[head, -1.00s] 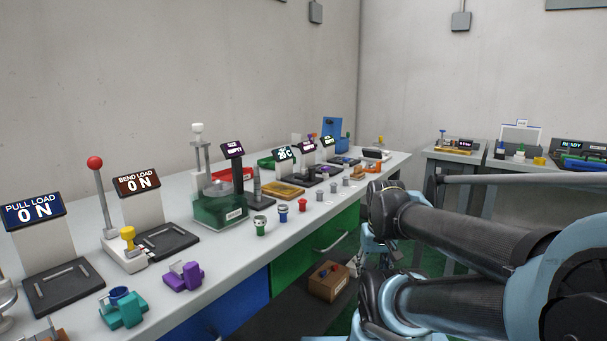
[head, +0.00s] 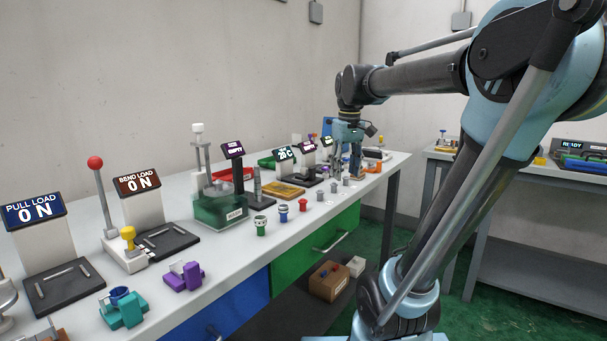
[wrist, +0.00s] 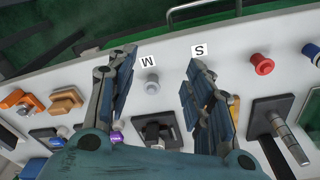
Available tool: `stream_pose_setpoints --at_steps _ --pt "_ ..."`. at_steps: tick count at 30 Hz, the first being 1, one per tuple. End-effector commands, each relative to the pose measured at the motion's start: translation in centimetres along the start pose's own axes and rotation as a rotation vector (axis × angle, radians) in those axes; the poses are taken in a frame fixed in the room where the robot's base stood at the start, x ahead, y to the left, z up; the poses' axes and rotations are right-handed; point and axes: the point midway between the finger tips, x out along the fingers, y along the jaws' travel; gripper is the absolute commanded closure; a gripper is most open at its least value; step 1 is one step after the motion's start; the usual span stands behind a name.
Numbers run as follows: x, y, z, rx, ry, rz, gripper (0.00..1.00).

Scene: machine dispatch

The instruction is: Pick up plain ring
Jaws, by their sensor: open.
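My gripper (head: 347,172) is over the far part of the long bench in the head view, pointing down. In the wrist view my gripper (wrist: 162,82) is open, its two blue-grey fingers spread wide. A small round grey piece (wrist: 151,84) sits on the bench between the fingers, touching neither as far as I can see. Small grey pieces (head: 319,193) line the bench's front edge in the head view. I cannot tell for sure which is the plain ring.
Machines with small screens (head: 284,153) stand behind the row. In the wrist view a red knob-like piece (wrist: 261,64), a dark stand with a grey cylinder (wrist: 285,135) and orange blocks (wrist: 66,100) are near. The bench's front edge (wrist: 205,29) is close to the fingers.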

Motion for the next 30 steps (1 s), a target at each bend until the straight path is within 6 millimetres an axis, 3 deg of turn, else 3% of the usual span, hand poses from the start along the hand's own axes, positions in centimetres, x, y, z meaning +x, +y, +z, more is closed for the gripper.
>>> stream_pose_setpoints --at_steps 1,9,18,24,30 --pt "-1.2 -0.1 -1.8 -0.027 -0.005 -0.003 0.53" --pt "-6.3 -0.9 -9.9 -0.176 -0.035 -0.018 0.53" --pt "-10.3 -2.9 -18.6 -0.338 -0.068 -0.036 0.53" --pt "-11.6 -4.0 -22.0 -0.406 -0.083 -0.044 0.53" --pt "-11.4 -4.4 -22.9 -0.427 -0.087 -0.047 0.53"
